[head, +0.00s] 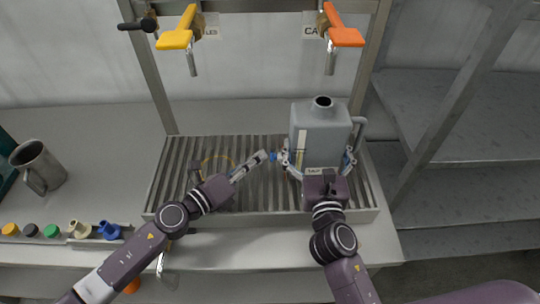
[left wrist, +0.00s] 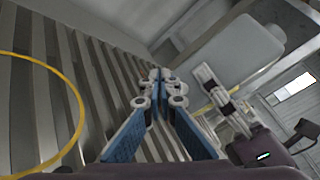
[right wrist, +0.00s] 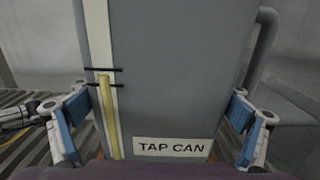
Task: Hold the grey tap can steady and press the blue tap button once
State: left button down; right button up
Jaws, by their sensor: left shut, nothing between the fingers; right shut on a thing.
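The grey tap can (head: 320,128) stands upright on the slatted grate, its "TAP CAN" label facing me; it fills the right wrist view (right wrist: 170,70). My right gripper (head: 321,165) is shut around the can's lower body, one finger on each side, as the right wrist view also shows (right wrist: 160,118).
A slatted grate tray (head: 170,180) lies under the can, with a yellow ring (left wrist: 79,110) on it. Yellow (head: 175,40) and orange (head: 346,37) tap handles hang above. A metal mug (head: 38,165) and a row of coloured caps (head: 51,231) stand left.

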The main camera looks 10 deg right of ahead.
pick_arm(q)
jog(key=shift+s+d, duration=0.2)
jog(key=shift+d, duration=0.55)
pick_arm(e)
jog(key=shift+a, duration=0.1)
dwell(0.7)
pick_arm(q)
jog(key=shift+w+a, duration=0.2)
jog(key=shift+a, duration=0.85)
jog(key=shift+w+a, duration=0.15)
jog(key=shift+a, duration=1.15)
jog(key=shift+w+a, duration=0.15)
jog(key=shift+a, duration=1.1)
pick_arm(e)
jog(key=o, duration=1.7)
jog(key=shift+o, duration=0.2)
jog(key=shift+s, duration=0.1)
